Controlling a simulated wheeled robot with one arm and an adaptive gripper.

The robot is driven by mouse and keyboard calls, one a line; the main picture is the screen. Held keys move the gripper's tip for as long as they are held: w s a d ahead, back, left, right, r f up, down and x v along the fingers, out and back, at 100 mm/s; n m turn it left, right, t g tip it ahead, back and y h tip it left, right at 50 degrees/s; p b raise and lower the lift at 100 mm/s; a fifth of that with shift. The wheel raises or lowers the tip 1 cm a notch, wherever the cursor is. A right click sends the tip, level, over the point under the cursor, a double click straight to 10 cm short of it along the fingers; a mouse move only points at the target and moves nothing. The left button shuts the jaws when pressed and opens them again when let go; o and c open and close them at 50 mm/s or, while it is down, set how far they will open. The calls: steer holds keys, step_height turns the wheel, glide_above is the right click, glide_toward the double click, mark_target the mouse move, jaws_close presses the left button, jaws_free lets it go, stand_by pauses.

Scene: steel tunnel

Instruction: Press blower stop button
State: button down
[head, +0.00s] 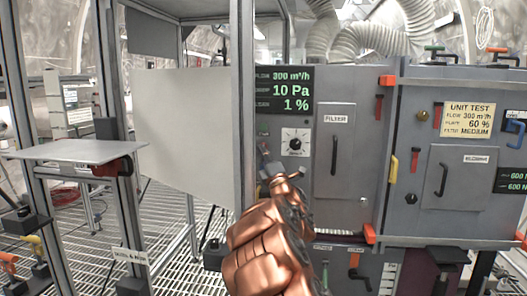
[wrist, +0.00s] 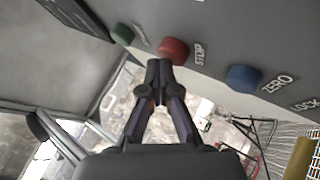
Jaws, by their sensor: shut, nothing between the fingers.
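The red stop button (wrist: 173,51), with the word STOP beside it, is on the grey panel in the wrist view. My gripper (wrist: 159,68) is shut and empty, with its fingertips just below the red button in that picture. I cannot tell whether they touch it. A green button (wrist: 122,34) is to the left and a blue button (wrist: 243,78) marked ZERO is to the right. In the head view my gripper (head: 268,172) is in front of the blower cabinet (head: 330,85), below the dial (head: 295,141). My copper-coloured arm hides the buttons there.
A display (head: 285,90) reads 300 m³/h, 10 Pa and 1 %. A grey frame post (head: 242,90) stands close to the left of my gripper. A unit test cabinet (head: 455,190) is at right. A flat metal shelf (head: 85,150) is at left.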

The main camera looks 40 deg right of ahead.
steer(key=s+a+b, duration=0.2)
steer(key=s+a, duration=0.1)
steer(key=a, duration=0.2)
steer(key=shift+s+b, duration=0.2)
steer(key=shift+b, duration=0.15)
stand_by(0.4)
steer(key=shift+s, duration=0.1)
stand_by(0.6)
